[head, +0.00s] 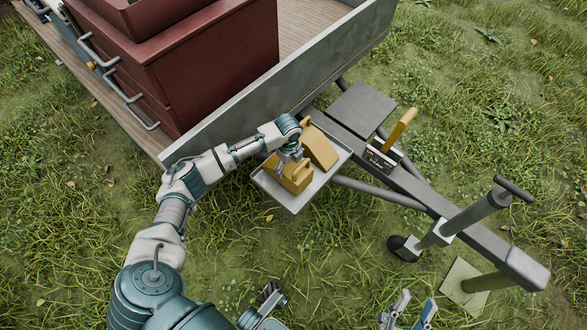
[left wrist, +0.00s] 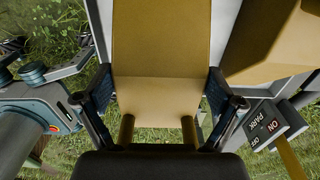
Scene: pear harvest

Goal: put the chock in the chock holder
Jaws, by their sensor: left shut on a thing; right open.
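The grey metal chock holder tray (head: 290,203) is fixed beside the trailer drawbar. One yellow chock (head: 296,181) is at the tray's near left part, over its floor; I cannot tell whether it rests on it. My left gripper (head: 290,163) is shut on this chock's handle from above. In the left wrist view the held chock (left wrist: 160,45) fills the middle, its handle posts between the fingers (left wrist: 160,105). A second yellow chock (head: 319,148) sits beside it at the tray's far side, also at upper right in the wrist view (left wrist: 275,40). My right gripper (head: 415,309) is open and empty at the bottom edge, partly cut off.
The trailer bed wall (head: 270,85) with a dark red cabinet (head: 205,70) stands behind the tray. A yellow-handled lever (head: 400,130), labelled PARK in the wrist view, rises right of the tray. The jockey stand (head: 470,215) is further right.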

